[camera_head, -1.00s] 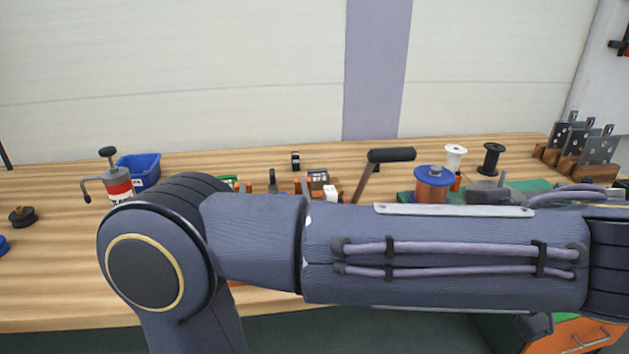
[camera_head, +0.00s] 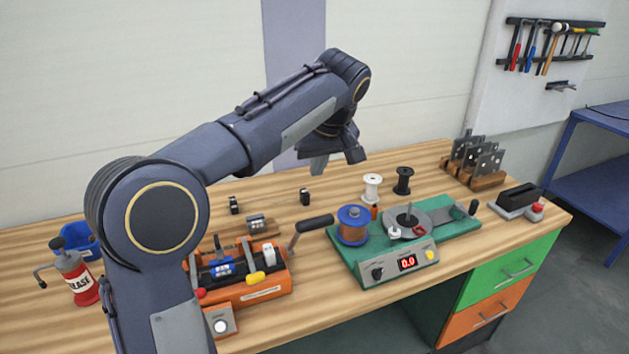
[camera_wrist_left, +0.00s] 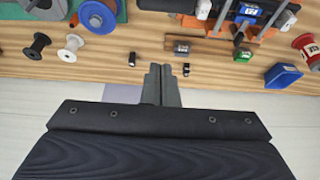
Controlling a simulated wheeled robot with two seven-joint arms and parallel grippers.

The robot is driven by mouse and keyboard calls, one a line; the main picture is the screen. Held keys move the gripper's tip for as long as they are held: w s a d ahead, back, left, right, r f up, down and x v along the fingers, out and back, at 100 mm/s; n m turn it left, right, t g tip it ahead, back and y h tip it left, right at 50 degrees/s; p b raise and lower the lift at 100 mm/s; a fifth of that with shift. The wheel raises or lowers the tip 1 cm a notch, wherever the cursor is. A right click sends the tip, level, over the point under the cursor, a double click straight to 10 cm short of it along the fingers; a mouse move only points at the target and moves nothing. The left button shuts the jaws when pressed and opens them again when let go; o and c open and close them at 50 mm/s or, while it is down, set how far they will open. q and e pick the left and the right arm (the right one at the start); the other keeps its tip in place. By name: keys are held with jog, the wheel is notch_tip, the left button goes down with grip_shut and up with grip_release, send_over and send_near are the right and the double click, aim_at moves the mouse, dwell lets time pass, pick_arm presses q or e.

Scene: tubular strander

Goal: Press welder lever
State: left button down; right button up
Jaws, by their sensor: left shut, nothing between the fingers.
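The welder (camera_head: 245,285) is an orange bench machine with blue, red and yellow parts, standing left of centre on the wooden bench. Its lever (camera_head: 314,223) has a black grip and sticks up and out at the right side. My left gripper (camera_head: 319,170) is shut and empty, high above the rear of the bench, beyond the lever and apart from it. In the left wrist view the shut fingers (camera_wrist_left: 161,75) point toward the bench; the welder (camera_wrist_left: 240,35) is at the upper right and the lever grip (camera_wrist_left: 166,6) at the top edge. My right gripper is not seen.
A green winding unit (camera_head: 400,255) with a blue-flanged copper spool (camera_head: 353,225) stands right of the lever. White (camera_head: 372,188) and black (camera_head: 403,180) spools stand behind it. A grease can (camera_head: 77,280) and blue bin (camera_head: 72,238) are at the left.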

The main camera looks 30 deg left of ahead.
pick_arm(q)
jog(key=shift+w+a+r, duration=0.25)
jog(key=shift+a+r, duration=0.05)
jog(key=shift+a, duration=0.05)
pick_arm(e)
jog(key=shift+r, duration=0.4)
pick_arm(q)
notch_tip(320, 180, down, 12)
jog(key=p, duration=0.1)
jog(key=shift+w+a+r, duration=0.15)
jog(key=shift+a+r, duration=0.05)
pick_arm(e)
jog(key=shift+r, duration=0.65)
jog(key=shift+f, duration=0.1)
